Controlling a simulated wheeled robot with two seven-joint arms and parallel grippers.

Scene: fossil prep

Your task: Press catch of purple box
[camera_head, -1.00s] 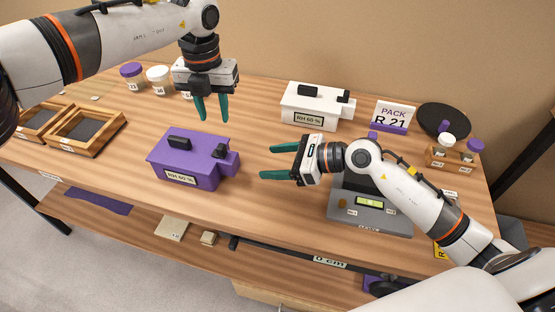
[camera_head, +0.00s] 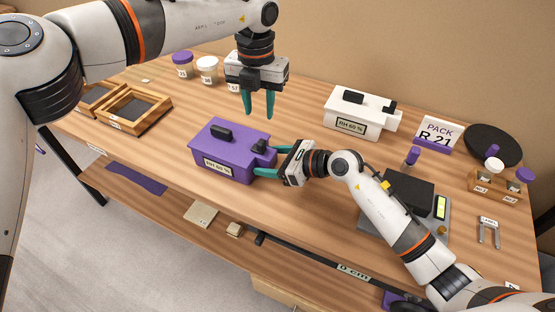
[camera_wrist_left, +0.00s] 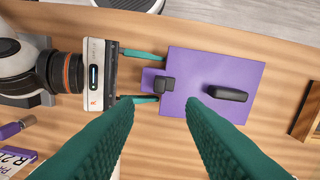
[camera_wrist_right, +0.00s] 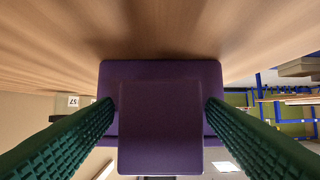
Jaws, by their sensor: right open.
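The purple box (camera_head: 207,147) stands upright on the table, labelled RH 60 %, with a black handle (camera_head: 221,132) on its lid. A small black catch (camera_head: 258,147) sits at its right end, above a narrower purple end block (camera_wrist_right: 160,130). My right gripper (camera_head: 265,161) is open, its fingers on either side of that end block; whether they touch it I cannot tell. My left gripper (camera_head: 259,112) is open and empty, pointing down above the table, behind the box's right end. The left wrist view shows the catch (camera_wrist_left: 165,86) and handle (camera_wrist_left: 226,93) from above.
A white box (camera_head: 358,115) stands behind to the right, beside the PACK R 21 sign (camera_head: 438,134). Lidded jars (camera_head: 207,70) stand at the back, wooden trays (camera_head: 135,110) at left. A grey scale (camera_head: 440,215) lies right of my right gripper.

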